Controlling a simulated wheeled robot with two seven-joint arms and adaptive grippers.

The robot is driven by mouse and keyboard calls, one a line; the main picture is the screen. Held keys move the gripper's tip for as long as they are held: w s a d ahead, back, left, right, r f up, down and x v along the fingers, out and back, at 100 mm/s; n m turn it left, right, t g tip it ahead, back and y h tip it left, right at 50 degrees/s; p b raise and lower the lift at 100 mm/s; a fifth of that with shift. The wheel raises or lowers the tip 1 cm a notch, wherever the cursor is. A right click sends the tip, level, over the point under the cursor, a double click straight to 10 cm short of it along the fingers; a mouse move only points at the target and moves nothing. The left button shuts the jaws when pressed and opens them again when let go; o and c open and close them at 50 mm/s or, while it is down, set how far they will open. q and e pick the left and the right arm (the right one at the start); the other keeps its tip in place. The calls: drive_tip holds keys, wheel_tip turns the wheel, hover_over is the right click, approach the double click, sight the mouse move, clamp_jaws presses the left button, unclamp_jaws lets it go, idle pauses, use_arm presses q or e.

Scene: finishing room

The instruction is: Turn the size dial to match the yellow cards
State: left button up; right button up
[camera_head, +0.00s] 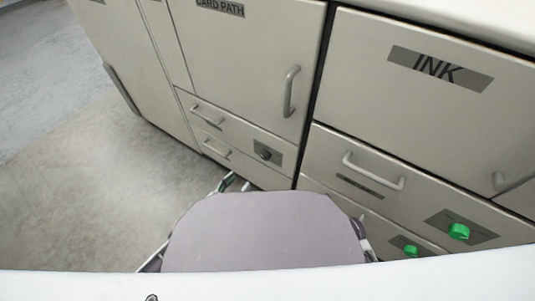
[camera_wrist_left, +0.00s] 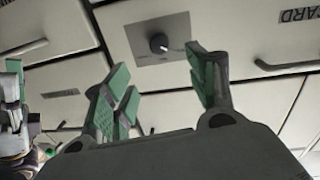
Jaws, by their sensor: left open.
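A small dark dial (camera_head: 264,154) sits on a grey plate on the drawer front below the card path door. In the left wrist view the dial (camera_wrist_left: 159,43) shows larger, with a pale mark on it; its plate's print is too small to read. My left gripper (camera_wrist_left: 158,68) is open, its green-padded fingers spread below the dial in that picture, with nothing between them. No yellow cards show.
The INK cabinet (camera_head: 440,67) stands at right, above drawers with handles and two green knobs (camera_head: 459,231). The card path door (camera_head: 250,62) has an upright handle (camera_head: 291,92). Bare grey floor (camera_head: 90,190) lies at left.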

use_arm(q)
drive_tip(key=shift+w+d, duration=0.2)
use_arm(e)
drive_tip(key=shift+w+d, duration=0.2)
drive_tip(key=shift+w, duration=0.05)
use_arm(q)
drive_tip(key=shift+w+d, duration=0.1)
use_arm(e)
drive_tip(key=shift+f, duration=0.1)
use_arm(q)
drive_tip(key=b, duration=0.3)
approach(264, 158)
drive_tip(key=x, duration=0.4)
drive_tip(key=shift+w, duration=0.1)
drive_tip(key=shift+b+x, duration=0.65)
drive_tip(key=shift+x, duration=0.95)
drive_tip(key=shift+b+x, duration=0.3)
drive_tip(key=shift+x, duration=0.65)
use_arm(e)
drive_tip(key=shift+t+y, duration=0.5)
drive_tip(key=shift+t, duration=0.1)
drive_tip(key=shift+w+a+f, duration=0.15)
drive_tip(key=shift+a+f, duration=0.05)
drive_tip(key=shift+f, duration=0.7)
drive_tip(key=shift+w+a+f, duration=0.1)
drive_tip(key=shift+a+f, duration=0.1)
drive_tip(key=shift+f, duration=0.75)
drive_tip(key=shift+w+a+f, duration=0.15)
drive_tip(key=shift+a+f, duration=0.05)
drive_tip(key=shift+f, duration=0.7)
